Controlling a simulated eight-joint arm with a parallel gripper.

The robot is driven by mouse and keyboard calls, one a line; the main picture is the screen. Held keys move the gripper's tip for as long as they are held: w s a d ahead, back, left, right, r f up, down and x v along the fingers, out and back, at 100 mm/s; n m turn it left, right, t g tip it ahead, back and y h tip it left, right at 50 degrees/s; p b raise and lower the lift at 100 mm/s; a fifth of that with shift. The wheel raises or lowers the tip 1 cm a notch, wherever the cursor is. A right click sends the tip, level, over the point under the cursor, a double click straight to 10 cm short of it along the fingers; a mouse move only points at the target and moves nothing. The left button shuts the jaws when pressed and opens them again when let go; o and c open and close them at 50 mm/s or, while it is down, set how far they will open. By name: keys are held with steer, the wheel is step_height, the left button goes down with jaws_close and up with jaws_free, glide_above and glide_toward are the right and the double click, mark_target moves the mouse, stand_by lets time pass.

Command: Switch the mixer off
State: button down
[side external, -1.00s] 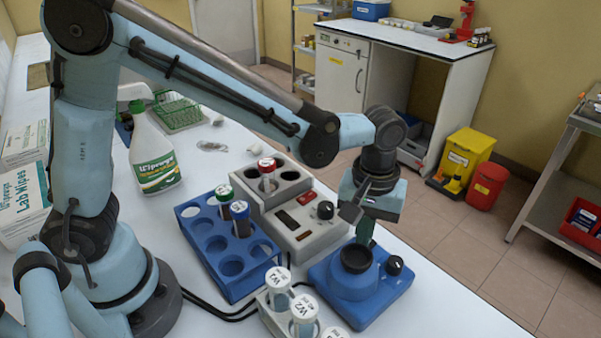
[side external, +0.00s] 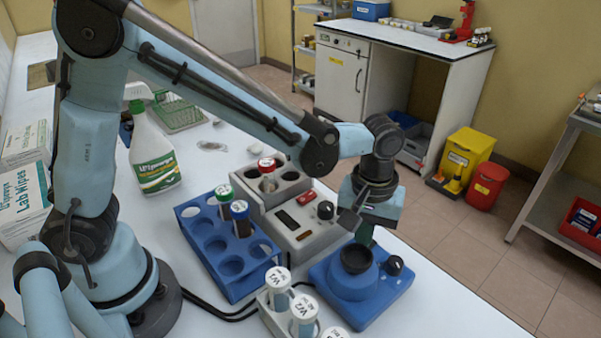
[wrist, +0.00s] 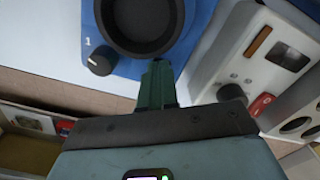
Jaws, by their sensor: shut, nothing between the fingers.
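The mixer (side external: 345,287) is the blue unit with a black cup (side external: 355,259) on top and a black knob (side external: 394,265) at its right corner. In the wrist view the mixer (wrist: 200,22) is at the top, with the cup (wrist: 140,22) and the knob (wrist: 100,61) beside a white "1". The knob's setting is too small to read. My gripper (side external: 365,236) points down behind the cup. In the wrist view its fingers (wrist: 157,72) are shut and empty, close to the mixer's edge, to the right of the knob and apart from it. Contact with the mixer cannot be told.
A grey heater block (side external: 290,225) with a red switch (side external: 306,198) and its own knob stands close behind the mixer. A blue tube rack (side external: 205,245) is at left. A white-capped tube rack (side external: 268,318) stands in front. The bench's right edge is near.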

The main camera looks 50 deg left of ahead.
steer(key=shift+r, duration=3.5)
steer(key=shift+f, duration=3.5)
steer(key=shift+r, duration=0.15)
steer(key=s+a+r, duration=0.1)
steer(key=a+r, duration=0.1)
steer(key=r, duration=0.6)
steer(key=s+a+r, duration=0.1)
steer(key=a+r, duration=0.2)
steer(key=r, duration=0.5)
steer(key=shift+s, duration=0.15)
steer(key=shift+a, duration=0.1)
